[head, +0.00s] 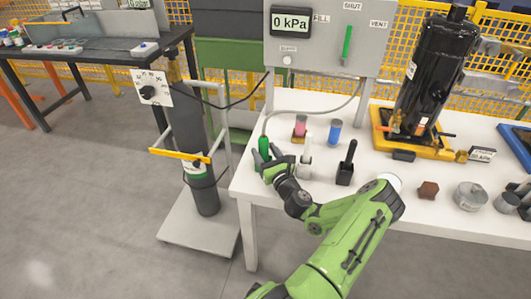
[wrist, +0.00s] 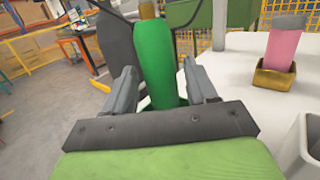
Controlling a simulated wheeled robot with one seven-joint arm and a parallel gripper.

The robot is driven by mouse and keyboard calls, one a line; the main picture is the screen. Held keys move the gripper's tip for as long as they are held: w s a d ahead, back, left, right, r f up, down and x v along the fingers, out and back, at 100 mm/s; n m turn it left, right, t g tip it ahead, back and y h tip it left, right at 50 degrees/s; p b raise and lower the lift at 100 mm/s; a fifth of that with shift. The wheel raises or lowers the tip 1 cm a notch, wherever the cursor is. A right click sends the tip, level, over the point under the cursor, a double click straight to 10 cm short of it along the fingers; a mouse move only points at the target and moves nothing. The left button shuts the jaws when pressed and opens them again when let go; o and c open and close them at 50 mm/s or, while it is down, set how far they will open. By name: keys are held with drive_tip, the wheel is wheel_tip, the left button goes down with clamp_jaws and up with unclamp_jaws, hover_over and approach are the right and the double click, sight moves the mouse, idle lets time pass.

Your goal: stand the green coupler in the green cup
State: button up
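The green coupler (head: 264,147) is upright near the table's left edge, with a thin hose running from its top toward the grey panel. In the wrist view the coupler (wrist: 163,68) fills the space between my two fingers, slightly tilted. The coupler's lower end is hidden by my gripper.
On the white table (head: 380,115), a pink cylinder (head: 300,126) stands in a yellowish cup, beside a blue cylinder (head: 334,132). A white holder (head: 305,160) and a black one (head: 346,165) stand close to my arm. A gas cylinder cart (head: 198,170) is to the left.

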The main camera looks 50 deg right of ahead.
drive_tip(key=shift+o, duration=0.4)
drive_tip(key=shift+s, duration=0.1)
drive_tip(key=p+v, duration=0.3)
drive_tip(key=v, duration=1.2)
drive_tip(key=shift+s+a, duration=0.2)
